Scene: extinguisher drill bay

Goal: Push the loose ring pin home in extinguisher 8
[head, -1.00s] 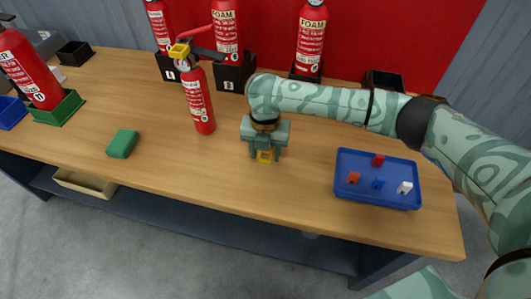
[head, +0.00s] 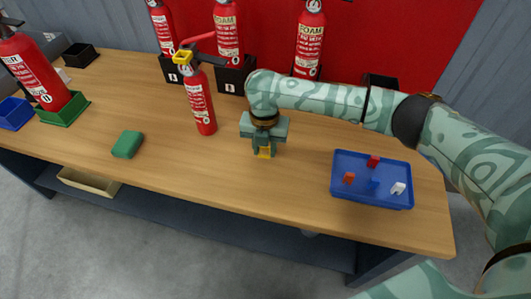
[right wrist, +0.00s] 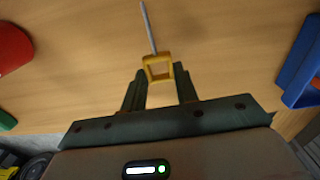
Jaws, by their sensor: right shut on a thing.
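A small red extinguisher (head: 200,105) with a yellow part on its head (head: 184,57) and a dark lever stands on the wooden table left of my right gripper. I cannot read its number surely. My right gripper (head: 264,147) is shut on the yellow ring of a ring pin (head: 264,153), just above the table and apart from the extinguisher. In the right wrist view the yellow ring (right wrist: 158,69) sits between the fingertips, and its thin metal pin (right wrist: 148,28) points away from the gripper. A red edge (right wrist: 12,48) shows at left there. My left gripper is not in view.
A blue tray (head: 340,192) with several small coloured pieces stands on the right. A green block (head: 127,144) lies left of the small extinguisher. More red extinguishers (head: 309,45) stand along the back. A large one stands in a green holder (head: 66,112) at left.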

